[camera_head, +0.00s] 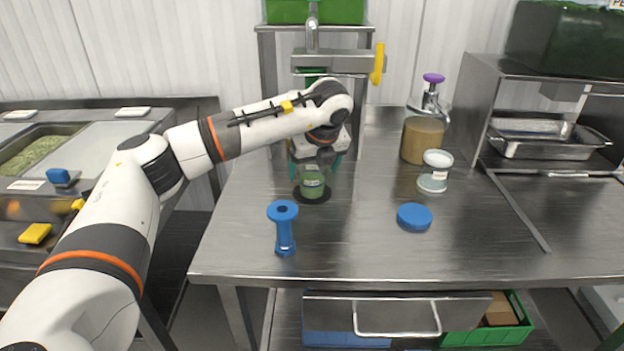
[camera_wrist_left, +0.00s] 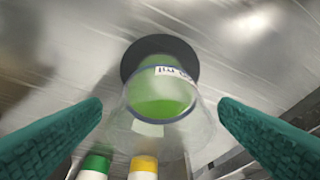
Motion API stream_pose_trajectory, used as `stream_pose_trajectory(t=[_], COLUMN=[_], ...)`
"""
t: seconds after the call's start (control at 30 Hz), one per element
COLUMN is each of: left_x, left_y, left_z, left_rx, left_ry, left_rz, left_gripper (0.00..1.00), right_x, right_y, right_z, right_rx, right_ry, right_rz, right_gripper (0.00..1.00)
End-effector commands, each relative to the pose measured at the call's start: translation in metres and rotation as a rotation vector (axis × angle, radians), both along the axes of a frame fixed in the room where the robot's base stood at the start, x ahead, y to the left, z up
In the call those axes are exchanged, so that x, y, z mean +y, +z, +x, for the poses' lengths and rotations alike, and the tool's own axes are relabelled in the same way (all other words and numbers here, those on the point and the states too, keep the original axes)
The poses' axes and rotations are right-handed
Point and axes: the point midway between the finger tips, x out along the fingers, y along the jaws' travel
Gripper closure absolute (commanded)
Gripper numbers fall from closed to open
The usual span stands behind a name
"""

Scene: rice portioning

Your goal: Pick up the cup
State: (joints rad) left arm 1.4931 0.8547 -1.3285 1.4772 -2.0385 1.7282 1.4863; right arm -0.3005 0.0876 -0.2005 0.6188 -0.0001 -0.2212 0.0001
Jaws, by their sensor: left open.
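The cup (camera_head: 312,184) is clear with green contents and a white label, and stands upright on a dark round pad (camera_head: 313,198) on the metal table. My left gripper (camera_head: 316,170) is directly above and around the cup's upper part in the head view. In the left wrist view, the cup (camera_wrist_left: 160,95) lies between the two teal fingers of my left gripper (camera_wrist_left: 160,120), which are apart with gaps on both sides. The dark pad (camera_wrist_left: 133,62) shows beyond the cup's base. My right gripper is not in view.
A blue spool-shaped tool (camera_head: 284,230) stands in front of the cup. To the right are a blue lid (camera_head: 414,217), a clear container (camera_head: 435,172) and a brown-filled pump jar (camera_head: 422,138). A metal dispenser frame (camera_head: 333,62) stands behind. The table's front middle is clear.

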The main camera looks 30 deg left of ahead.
Motion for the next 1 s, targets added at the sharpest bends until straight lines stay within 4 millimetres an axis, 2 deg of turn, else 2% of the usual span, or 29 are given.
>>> stream_pose_trajectory(t=[0.07, 0.2, 0.5, 0.8, 0.87, 1.0], left_x=[0.004, 0.01, 0.011, 0.011, 0.011, 0.011], left_y=[-0.012, -0.029, -0.034, -0.034, -0.033, -0.033], left_z=[0.002, 0.006, 0.007, 0.007, 0.007, 0.007], left_rx=[0.004, 0.003, 0.0, 0.001, -0.001, 0.0], left_ry=[0.002, 0.001, -0.001, -0.001, 0.0, 0.0], left_rz=[0.001, 0.0, -0.001, -0.001, -0.001, -0.001], left_gripper=[0.16, 0.16, 0.16, 0.65, 0.72, 0.72], right_x=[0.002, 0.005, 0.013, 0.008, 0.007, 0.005], right_y=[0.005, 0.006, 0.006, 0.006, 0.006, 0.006], right_z=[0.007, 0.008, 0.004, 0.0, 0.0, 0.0], right_rx=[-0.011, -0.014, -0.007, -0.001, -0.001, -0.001], right_ry=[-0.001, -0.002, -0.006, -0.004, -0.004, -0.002], right_rz=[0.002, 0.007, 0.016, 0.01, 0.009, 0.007], right_gripper=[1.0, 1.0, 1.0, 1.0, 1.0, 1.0])
